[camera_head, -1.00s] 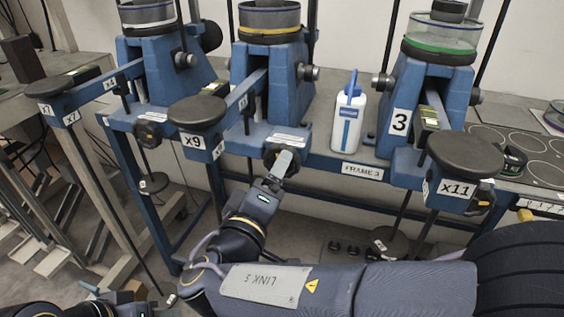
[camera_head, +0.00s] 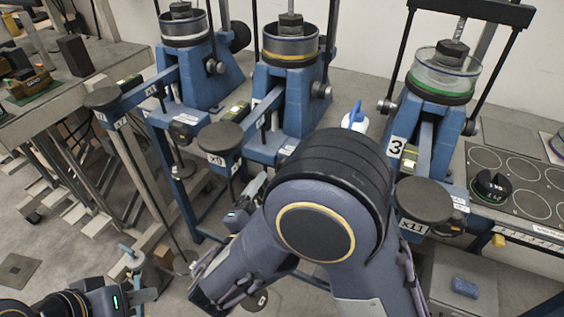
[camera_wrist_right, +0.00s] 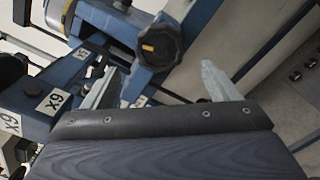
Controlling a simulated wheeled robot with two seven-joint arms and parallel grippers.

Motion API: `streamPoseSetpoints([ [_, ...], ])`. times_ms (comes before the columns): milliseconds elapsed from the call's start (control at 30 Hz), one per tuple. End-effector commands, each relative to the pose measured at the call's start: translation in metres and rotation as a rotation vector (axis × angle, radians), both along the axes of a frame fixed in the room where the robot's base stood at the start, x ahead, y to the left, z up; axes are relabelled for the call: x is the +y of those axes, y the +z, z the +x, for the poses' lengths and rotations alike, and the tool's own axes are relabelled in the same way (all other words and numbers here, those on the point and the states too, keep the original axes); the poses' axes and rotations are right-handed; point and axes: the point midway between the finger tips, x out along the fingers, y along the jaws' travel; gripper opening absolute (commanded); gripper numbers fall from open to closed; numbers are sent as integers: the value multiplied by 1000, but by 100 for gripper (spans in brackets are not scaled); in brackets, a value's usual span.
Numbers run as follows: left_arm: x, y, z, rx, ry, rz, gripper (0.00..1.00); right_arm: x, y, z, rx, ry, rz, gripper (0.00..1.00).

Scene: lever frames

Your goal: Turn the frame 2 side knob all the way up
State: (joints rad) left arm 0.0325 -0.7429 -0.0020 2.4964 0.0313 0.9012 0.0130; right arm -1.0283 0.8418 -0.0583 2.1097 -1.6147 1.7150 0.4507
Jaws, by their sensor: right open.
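Frame 2 is the middle blue lever frame (camera_head: 297,100), with an x9 block. A black lobed knob (camera_wrist_right: 160,42) with an orange mark shows at the top of the right wrist view; I take it for its side knob. In the head view my right arm covers that spot. My right gripper (camera_wrist_right: 160,88) is open and empty, its two pale fingers well apart; the knob lies beyond the tips, between their lines, not gripped. It shows small in the head view (camera_head: 257,186). My left gripper (camera_head: 145,295) is low at bottom left, away from the frames; its jaw opening is unclear.
Frame 1 (camera_head: 205,75) stands left and frame 3 (camera_head: 428,120) right, each with a lever arm and round black pad. A white bottle with a blue top (camera_head: 355,118) stands between frames 2 and 3.

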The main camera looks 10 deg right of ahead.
Motion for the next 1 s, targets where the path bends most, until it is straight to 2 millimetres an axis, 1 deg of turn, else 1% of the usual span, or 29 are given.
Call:
streamPoseSetpoints([
  [600,0,20,0,0,0,0,36,-51,2,74,-3,-3,5,82],
  [633,0,20,0,0,0,0,36,-51,1,76,-3,0,5,80],
  [1000,0,18,0,0,0,0,36,-49,-1,74,-2,2,5,32],
])
